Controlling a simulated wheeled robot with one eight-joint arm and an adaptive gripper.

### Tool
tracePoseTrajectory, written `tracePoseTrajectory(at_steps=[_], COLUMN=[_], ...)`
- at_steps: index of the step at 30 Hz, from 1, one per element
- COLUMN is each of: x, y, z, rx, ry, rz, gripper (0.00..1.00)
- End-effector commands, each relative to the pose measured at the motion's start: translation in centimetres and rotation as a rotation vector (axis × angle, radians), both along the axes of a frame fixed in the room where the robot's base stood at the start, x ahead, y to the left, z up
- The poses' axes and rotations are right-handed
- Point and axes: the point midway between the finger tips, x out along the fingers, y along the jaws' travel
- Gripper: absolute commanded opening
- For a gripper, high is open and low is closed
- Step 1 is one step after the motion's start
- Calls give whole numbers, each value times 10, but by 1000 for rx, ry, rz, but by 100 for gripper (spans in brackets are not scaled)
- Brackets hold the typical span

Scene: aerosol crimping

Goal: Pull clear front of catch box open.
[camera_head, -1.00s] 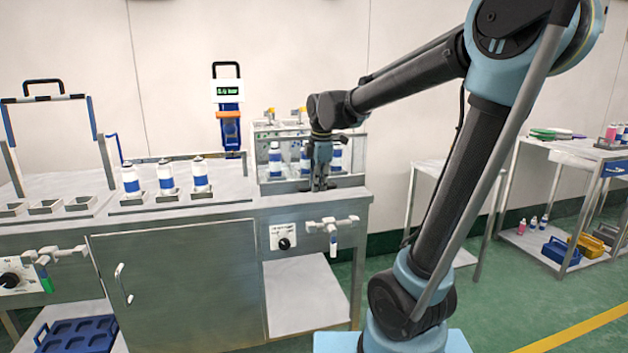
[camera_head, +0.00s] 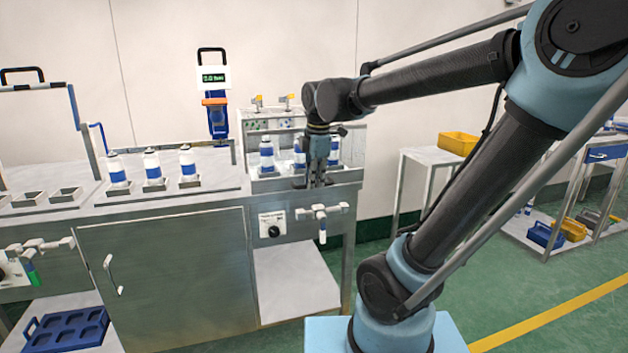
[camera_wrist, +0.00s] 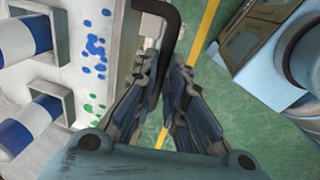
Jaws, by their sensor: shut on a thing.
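The catch box (camera_head: 257,185) stands at the right end of the steel bench, with clear walls and several blue-and-white cans (camera_head: 266,153) inside. My gripper (camera_head: 314,183) points down at its front edge. In the wrist view my gripper (camera_wrist: 160,105) has its fingers closed on a dark bent handle (camera_wrist: 172,32). The clear front (camera_head: 352,150) is hard to make out, and I cannot tell how far it stands open. My gripper hides part of the box front and the cans behind it.
Below the box, a valve with a hanging tube (camera_head: 322,222) and a dial (camera_head: 272,226) stick out from the bench front. Several cans (camera_head: 152,165) stand in holders to the left. A side table with a yellow bin (camera_head: 459,143) stands right.

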Motion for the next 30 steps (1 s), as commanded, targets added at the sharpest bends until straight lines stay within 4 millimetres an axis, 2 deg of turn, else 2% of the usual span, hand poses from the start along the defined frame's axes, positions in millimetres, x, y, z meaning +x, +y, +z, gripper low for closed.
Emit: tracePoseTrajectory(at_steps=[3, 4, 6, 7, 20, 26, 30], x=[1, 1, 1, 1, 0, -4, -8], y=[-1, -1, -1, 0, 0, -2, -3], z=[1, 1, 1, 1, 5, 28, 50], rx=[-3, -3, -2, -2, -1, -1, -1], ry=[-2, -2, -2, -2, 0, 0, 0], rz=[-1, -1, 0, 0, 0, 0, 0], gripper=[0, 14, 30, 31, 31, 31, 31])
